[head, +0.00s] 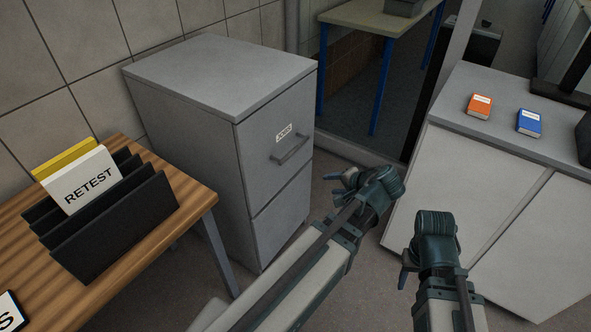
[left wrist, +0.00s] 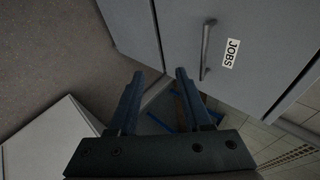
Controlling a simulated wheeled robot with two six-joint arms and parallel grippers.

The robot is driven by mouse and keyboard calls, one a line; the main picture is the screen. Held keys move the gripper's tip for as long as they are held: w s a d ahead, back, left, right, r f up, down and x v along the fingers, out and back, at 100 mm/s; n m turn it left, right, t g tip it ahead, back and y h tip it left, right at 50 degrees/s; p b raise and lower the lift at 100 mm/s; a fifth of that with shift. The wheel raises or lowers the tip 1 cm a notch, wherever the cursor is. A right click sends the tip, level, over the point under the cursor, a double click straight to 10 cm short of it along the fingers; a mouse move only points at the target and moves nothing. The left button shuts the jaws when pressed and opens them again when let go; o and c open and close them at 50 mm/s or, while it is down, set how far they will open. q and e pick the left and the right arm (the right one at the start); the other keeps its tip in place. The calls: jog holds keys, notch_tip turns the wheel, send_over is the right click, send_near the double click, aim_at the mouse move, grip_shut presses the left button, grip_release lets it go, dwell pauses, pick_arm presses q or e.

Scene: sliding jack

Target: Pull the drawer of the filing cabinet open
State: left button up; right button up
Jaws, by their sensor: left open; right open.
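The grey filing cabinet (head: 185,120) stands against the wall in the head view, with two drawers stacked on its front. The upper drawer (head: 262,155) is shut and has a label and a bar handle (head: 291,149). In the left wrist view, the "JOBS" label (left wrist: 231,53) and the handle (left wrist: 207,49) lie beyond the fingertips. My left gripper (head: 334,184) is in front of the cabinet, to the right of and below the handle, apart from it. Its fingers are open and empty in the left wrist view (left wrist: 159,75). My right gripper (head: 404,268) is lower right, away from the cabinet; its fingertips are partly hidden.
A wooden table (head: 190,205) with a black file rack (head: 115,225) stands left of the cabinet. A white cupboard (head: 465,185) on the right carries an orange book (head: 480,106) and a blue book (head: 529,123). Some floor is clear between cabinet and cupboard.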

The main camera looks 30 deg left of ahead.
aim_at(295, 149)
pick_arm(q)
jog(key=w+a+f+t+y+b, duration=0.1)
jog(key=w+a+f+b, duration=0.1)
jog(key=w+a+b, duration=0.2)
jog(key=w+a+f+t+y+b, duration=0.1)
jog(key=w+a+b, duration=0.3)
jog(key=a, duration=0.5)
jog(key=w+a+f+m+t+y+b, duration=0.1)
jog(key=w+a+f+y+b, duration=0.1)
jog(key=a, duration=0.5)
jog(key=shift+w+a+f+y+b, duration=0.15)
jog(key=shift+w+f+y+b, duration=0.1)
jog(key=shift+w+b, duration=0.5)
jog(key=shift+w+a+f+y+b, duration=0.1)
jog(key=shift+w+y+b, duration=0.15)
jog(key=shift+w+b, duration=0.4)
pick_arm(e)
notch_tip(295, 149, down, 15)
jog(key=shift+f, duration=0.15)
pick_arm(q)
jog(key=shift+w, duration=0.15)
pick_arm(e)
jog(key=shift+d, duration=0.1)
pick_arm(q)
grip_shut()
